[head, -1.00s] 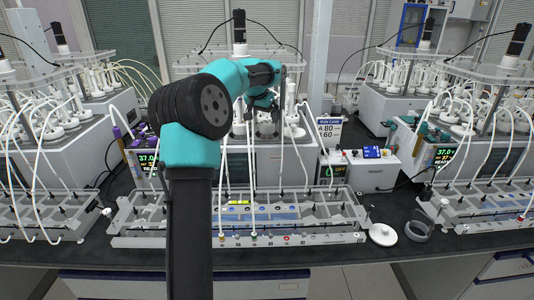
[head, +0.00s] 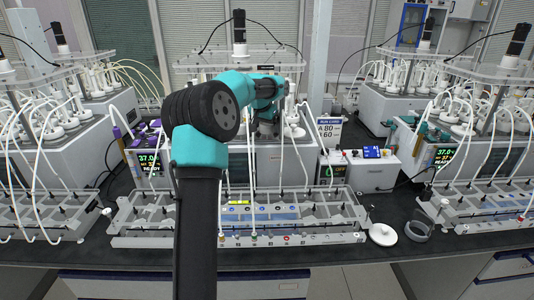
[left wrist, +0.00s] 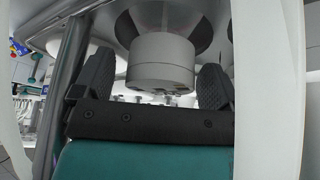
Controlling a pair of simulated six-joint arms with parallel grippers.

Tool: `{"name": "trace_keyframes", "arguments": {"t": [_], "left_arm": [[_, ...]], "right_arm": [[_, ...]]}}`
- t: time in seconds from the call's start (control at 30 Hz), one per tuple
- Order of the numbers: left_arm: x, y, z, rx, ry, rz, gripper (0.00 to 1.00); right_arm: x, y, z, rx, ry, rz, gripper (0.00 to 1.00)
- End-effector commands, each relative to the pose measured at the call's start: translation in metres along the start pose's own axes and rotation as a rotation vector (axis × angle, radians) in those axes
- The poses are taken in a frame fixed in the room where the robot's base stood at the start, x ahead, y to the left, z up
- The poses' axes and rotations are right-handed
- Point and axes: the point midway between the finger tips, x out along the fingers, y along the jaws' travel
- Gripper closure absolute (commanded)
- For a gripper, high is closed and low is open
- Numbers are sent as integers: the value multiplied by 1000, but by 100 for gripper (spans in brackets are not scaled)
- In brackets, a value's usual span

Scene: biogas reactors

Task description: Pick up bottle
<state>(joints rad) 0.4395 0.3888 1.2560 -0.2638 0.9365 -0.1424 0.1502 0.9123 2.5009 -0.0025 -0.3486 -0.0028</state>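My left arm reaches over the bench to the middle reactor in the head view, with its gripper (head: 267,128) among the reactor's white vessels; the fingertips are hard to make out there. In the left wrist view the two black fingers (left wrist: 155,85) stand wide apart. A pale grey-white cylinder (left wrist: 162,62) shows between or beyond them, with a visible gap on each side. I cannot tell whether it is the bottle or a reactor part. White bottle-like vessels (head: 293,122) stand on the middle reactor. My right gripper is not in view.
A white rack (head: 320,238) with thin tubes stands in front of the middle reactor. More reactors flank both sides.

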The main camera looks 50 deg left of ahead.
Motion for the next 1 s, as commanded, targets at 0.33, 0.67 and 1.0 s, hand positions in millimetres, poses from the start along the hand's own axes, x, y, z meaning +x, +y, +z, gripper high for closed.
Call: {"name": "trace_keyframes", "arguments": {"t": [0.33, 0.67, 1.0], "left_arm": [[0, 0, 0, 0, 0, 0, 43], [0, 0, 0, 0, 0, 0, 75], [-1, 0, -1, 0, 3, -1, 100]], "right_arm": [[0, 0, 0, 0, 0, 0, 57], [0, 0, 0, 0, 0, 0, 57], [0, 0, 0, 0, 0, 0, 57]]}}
